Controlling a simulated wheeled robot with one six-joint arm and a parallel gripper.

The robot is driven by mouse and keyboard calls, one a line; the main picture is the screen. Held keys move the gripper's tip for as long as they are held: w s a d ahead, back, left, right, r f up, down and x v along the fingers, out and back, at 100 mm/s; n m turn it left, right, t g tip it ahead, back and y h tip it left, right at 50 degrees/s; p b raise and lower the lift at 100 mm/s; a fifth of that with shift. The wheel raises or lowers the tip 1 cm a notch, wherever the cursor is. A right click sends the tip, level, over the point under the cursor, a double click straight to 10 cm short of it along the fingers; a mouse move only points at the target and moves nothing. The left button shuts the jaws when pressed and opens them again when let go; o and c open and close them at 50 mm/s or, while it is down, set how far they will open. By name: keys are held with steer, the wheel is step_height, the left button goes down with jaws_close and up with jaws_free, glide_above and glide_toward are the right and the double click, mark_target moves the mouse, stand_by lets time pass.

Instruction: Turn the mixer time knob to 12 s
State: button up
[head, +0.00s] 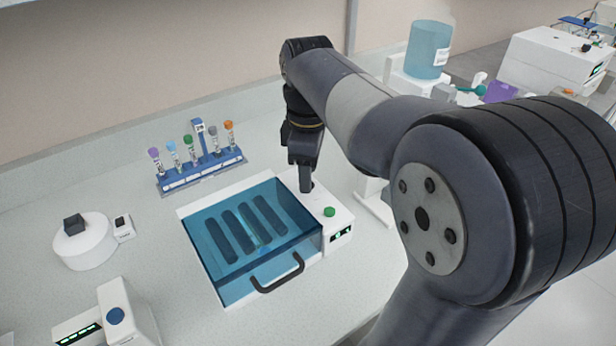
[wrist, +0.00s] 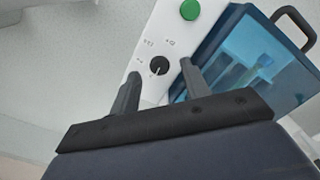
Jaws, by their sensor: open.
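The black knob (wrist: 158,66) shows in the wrist view on a white panel with small printed marks around it, too small to read. A pale pointer line on the knob points toward the lower left of that picture. The panel is the right side of a white machine (head: 344,218) with a see-through blue lid, seen in the head view. My gripper (wrist: 160,71) is open, with one fingertip on each side of the knob; I cannot tell whether they touch it. In the head view my gripper (head: 305,187) points down over the panel and hides the knob.
A green button (head: 329,212) and a small lit display (head: 341,234) lie near the knob. The blue lid (head: 225,268) with its black handle (head: 279,274) is closed beside my gripper. A tube rack (head: 202,173) stands behind left. White devices (head: 84,247) (head: 125,308) stand at left.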

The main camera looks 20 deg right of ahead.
steer(key=shift+f, duration=0.85)
steer(key=shift+c, duration=0.3)
jaws_close()
